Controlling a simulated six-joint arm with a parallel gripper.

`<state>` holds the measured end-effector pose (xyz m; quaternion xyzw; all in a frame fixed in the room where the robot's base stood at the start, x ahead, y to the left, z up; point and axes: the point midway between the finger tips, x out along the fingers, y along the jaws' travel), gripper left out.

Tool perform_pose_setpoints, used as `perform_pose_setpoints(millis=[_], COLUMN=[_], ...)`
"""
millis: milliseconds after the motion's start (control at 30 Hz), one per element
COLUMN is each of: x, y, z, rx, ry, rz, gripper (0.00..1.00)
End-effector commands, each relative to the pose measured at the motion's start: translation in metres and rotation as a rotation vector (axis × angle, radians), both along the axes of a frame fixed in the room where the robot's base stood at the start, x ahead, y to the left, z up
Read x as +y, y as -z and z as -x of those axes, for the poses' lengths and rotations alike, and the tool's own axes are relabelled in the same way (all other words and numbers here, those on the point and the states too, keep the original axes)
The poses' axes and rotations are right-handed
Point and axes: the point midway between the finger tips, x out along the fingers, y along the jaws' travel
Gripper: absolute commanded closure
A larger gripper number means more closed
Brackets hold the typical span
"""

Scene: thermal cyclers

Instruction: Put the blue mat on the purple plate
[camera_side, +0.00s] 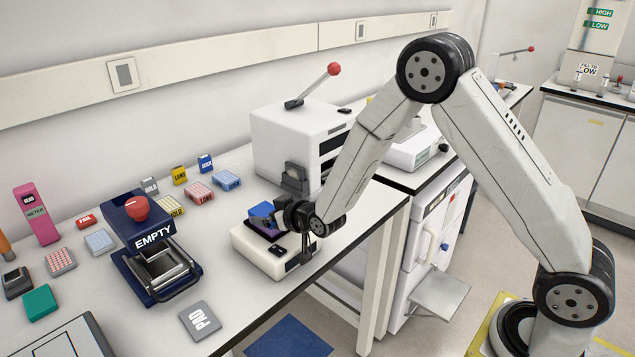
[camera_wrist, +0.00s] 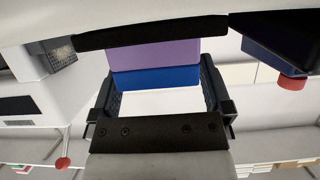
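The blue mat (camera_side: 261,210) is at my gripper, directly over the purple plate (camera_side: 264,232) on the white device (camera_side: 265,259). In the wrist view the blue mat (camera_wrist: 157,77) spans the space between the two fingers of my gripper (camera_wrist: 158,90), and both fingers meet its sides. The purple plate (camera_wrist: 155,54) shows as a band right beside the blue one. My gripper (camera_side: 285,215) appears shut on the mat. Its fingers partly hide the mat and plate in the side view. I cannot tell whether mat and plate touch.
A white box machine (camera_side: 290,140) with a red-knobbed lever stands behind. A dark blue press marked EMPTY (camera_side: 150,240) is to the left. A grey PAD (camera_side: 199,320) lies at the front, near the bench edge. Several small blocks and racks lie at the back left.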

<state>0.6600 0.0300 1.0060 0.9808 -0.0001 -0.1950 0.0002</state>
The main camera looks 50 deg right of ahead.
Motion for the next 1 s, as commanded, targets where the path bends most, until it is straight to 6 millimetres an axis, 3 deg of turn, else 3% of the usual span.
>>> perform_pose_setpoints(millis=[367, 1000], x=[0.0, 0.0], y=[-0.007, -0.038], z=[0.01, 0.083], rx=[0.0, -0.001], ry=[0.0, -0.001], rz=[0.0, 0.0], gripper=[0.0, 0.0])
